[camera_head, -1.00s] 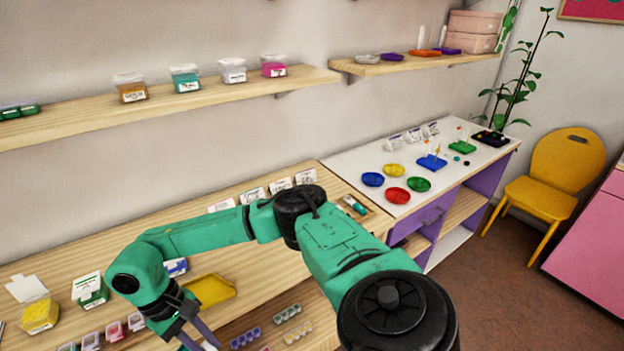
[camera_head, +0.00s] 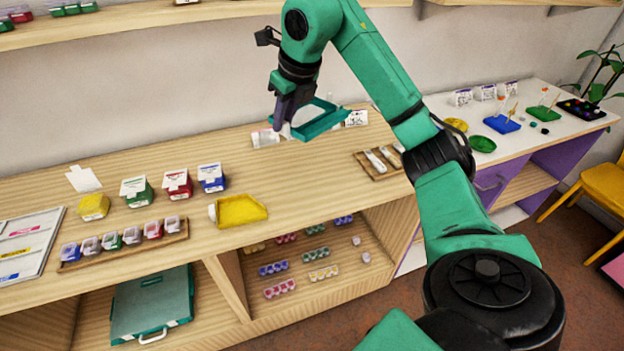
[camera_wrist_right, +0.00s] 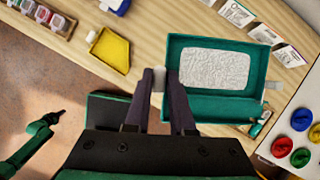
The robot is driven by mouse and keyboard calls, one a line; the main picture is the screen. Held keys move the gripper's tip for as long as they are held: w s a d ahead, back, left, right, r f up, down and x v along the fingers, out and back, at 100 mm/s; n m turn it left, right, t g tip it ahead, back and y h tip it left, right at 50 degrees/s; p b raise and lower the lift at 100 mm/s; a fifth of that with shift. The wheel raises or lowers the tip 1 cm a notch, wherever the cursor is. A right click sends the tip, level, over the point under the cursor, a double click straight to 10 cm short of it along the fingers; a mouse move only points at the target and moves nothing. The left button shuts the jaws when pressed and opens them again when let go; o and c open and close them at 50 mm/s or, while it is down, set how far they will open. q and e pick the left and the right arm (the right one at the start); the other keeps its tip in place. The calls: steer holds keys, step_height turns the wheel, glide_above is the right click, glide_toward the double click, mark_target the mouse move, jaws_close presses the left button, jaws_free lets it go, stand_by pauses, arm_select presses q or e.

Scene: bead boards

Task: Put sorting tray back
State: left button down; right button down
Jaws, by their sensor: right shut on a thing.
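A teal tray (camera_head: 322,122) with a pale, textured inner panel is held in the air above the wooden counter. It fills the upper right in the wrist view (camera_wrist_right: 225,107). My right gripper (camera_head: 285,128) is shut on it at its left end; in the wrist view its two dark fingers (camera_wrist_right: 163,75) stand around a small white part, apparently a handle. A similar white part shows at the tray's other end. My left gripper (camera_wrist_right: 56,117) shows small at the left in the wrist view, too small to read its jaws; it is out of the head view.
A yellow tray (camera_head: 240,210) lies on the counter's front edge, beside a rack of small jars (camera_head: 125,243) and several coloured boxes. A wooden tray with vials (camera_head: 378,163) lies to the right. A teal case (camera_head: 152,310) and bead strips lie on the lower shelves.

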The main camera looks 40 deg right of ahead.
steer(key=shift+d+f+m, duration=0.2)
steer(key=shift+f+m, duration=0.2)
step_height(320, 180, down, 19)
steer(key=shift+r+p, duration=0.1)
steer(key=shift+p, duration=0.5)
steer(key=c, duration=1.2)
jaws_free()
steer(key=shift+f, duration=0.2)
steer(key=o, duration=0.4)
steer(key=shift+o, duration=0.2)
steer(key=shift+r, duration=0.1)
